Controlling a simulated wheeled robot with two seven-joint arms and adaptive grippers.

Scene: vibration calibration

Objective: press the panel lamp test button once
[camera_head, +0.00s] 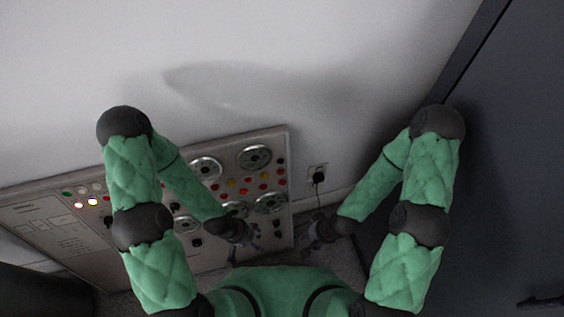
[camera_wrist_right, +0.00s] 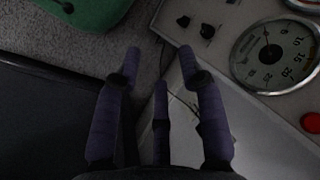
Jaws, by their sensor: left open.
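A light grey control panel (camera_head: 262,146) stands against the wall, with round gauges and several coloured buttons and lamps. Two small lamps (camera_head: 92,202) glow at its left part. I cannot tell which control is the lamp test button. My left gripper (camera_head: 242,232) is open in front of the panel's lower right part and covers some of it. My right gripper (camera_head: 320,230) is low, right of the panel's edge and apart from it. In the right wrist view its fingers (camera_wrist_right: 160,72) are spread and empty. There a gauge (camera_wrist_right: 270,56), black knobs (camera_wrist_right: 207,31) and a red button (camera_wrist_right: 311,122) show.
A wall socket with a black plug (camera_head: 318,178) sits right of the panel. A large dark surface (camera_head: 510,170) stands at the right. Grey carpet (camera_wrist_right: 150,45) lies below the panel. My green arms hide parts of the panel.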

